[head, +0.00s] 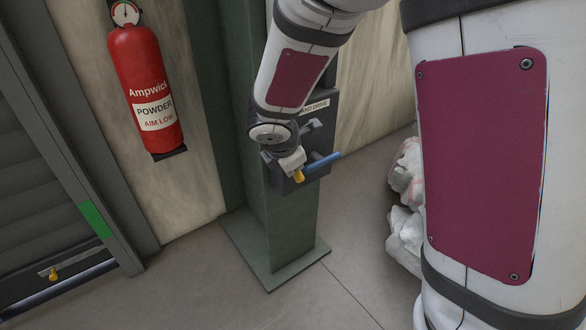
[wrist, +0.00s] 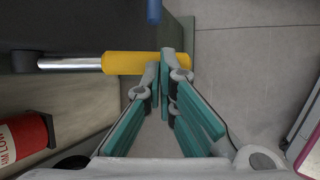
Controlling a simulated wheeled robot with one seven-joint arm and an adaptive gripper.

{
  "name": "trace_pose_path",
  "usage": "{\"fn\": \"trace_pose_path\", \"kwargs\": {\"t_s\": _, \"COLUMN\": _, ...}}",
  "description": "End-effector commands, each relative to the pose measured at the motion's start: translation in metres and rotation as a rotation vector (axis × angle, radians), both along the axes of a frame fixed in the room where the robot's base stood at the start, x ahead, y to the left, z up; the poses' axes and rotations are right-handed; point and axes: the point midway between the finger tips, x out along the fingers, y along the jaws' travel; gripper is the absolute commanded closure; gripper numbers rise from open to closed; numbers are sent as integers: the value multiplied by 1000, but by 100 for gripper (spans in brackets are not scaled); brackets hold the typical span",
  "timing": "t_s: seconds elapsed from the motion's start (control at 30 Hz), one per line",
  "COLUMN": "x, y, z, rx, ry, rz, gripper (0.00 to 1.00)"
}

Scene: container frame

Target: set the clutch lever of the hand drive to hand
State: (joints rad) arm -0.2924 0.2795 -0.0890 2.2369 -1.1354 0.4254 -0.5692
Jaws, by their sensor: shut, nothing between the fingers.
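The hand drive (head: 322,112) is a dark box on a green post, labelled "HAND DRIVE". A lever with a yellow grip (head: 299,177) sticks out low on its front. In the wrist view the yellow grip (wrist: 130,63) sits on a bare metal rod (wrist: 70,63) running left to the dark housing. My gripper (wrist: 164,62) is shut and empty, its fingertips at the right end of the yellow grip, overlapping it in the picture. I cannot tell whether they touch. In the head view my gripper (head: 294,163) partly hides the lever and the box front.
A blue handle (head: 322,164) sticks out to the right beside the lever; its end shows in the wrist view (wrist: 154,11). A red fire extinguisher (head: 144,85) hangs on the wall to the left. White bags (head: 405,225) lie on the floor at right. The floor before the post is clear.

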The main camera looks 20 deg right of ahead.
Motion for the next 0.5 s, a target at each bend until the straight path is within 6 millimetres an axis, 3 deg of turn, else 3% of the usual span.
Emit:
{"fn": "trace_pose_path", "kwargs": {"t_s": 0.2, "x": 6, "y": 1, "z": -20, "rx": 0, "ry": 3, "rz": -1, "gripper": 100}}
{"fn": "trace_pose_path", "kwargs": {"t_s": 0.5, "x": 13, "y": 4, "z": -30, "rx": 0, "ry": 2, "rz": -2, "gripper": 100}}
